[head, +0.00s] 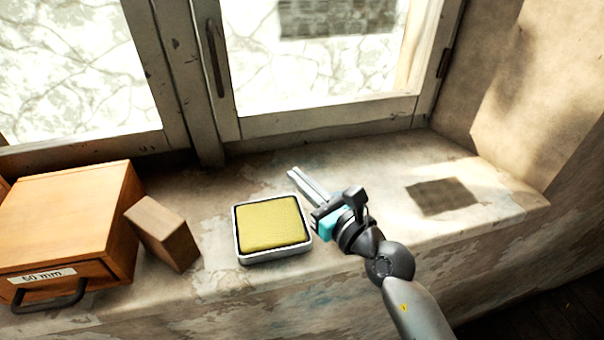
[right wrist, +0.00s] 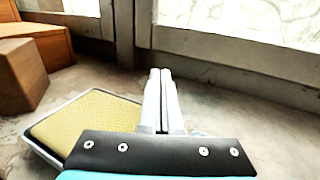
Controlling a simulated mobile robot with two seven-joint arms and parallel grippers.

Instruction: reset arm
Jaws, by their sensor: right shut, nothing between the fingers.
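My right gripper (head: 305,184) is over the window sill, just right of and behind a yellow pad in a pale metal tray. Its fingers are shut with nothing between them and point toward the window. In the right wrist view the shut fingers (right wrist: 160,98) stand side by side, the pad to their left. My right arm comes in from the lower right in the head view. My left gripper is not in view.
The yellow pad (head: 270,223) lies on the sill (head: 400,250). A wooden block (head: 162,232) and a wooden drawer box (head: 65,222) labelled 60 mm stand to its left. The window frame (head: 320,116) rises behind. The sill's right part is clear, with a dark patch (head: 441,196).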

